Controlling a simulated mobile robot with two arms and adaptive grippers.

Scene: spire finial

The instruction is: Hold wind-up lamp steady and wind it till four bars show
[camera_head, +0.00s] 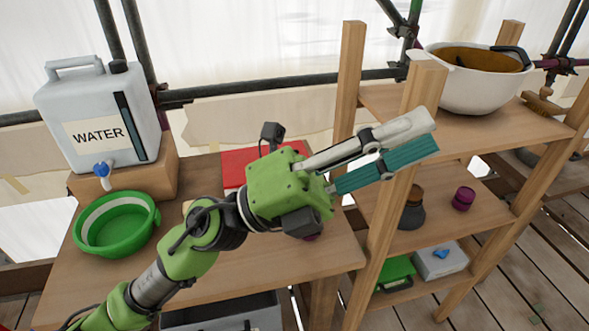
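I see no wind-up lamp that I can identify and no charge bars; my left arm hides part of the wooden table (80,278). My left gripper (428,136) reaches over the table to the right, with its fingertips in front of the wooden shelf's post. One finger shows its pale back and the other its teal pad; they look apart with nothing between them. A small purple thing shows partly from under the gripper's body, too covered to name. My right gripper is not in view.
A water container (98,115) stands on a wooden block behind a green basin (117,224). A red flat thing (236,166) lies behind my gripper. The shelf holds a white bowl (474,88), a dark jar (411,214), a purple jar (463,199) and a grey box (440,262).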

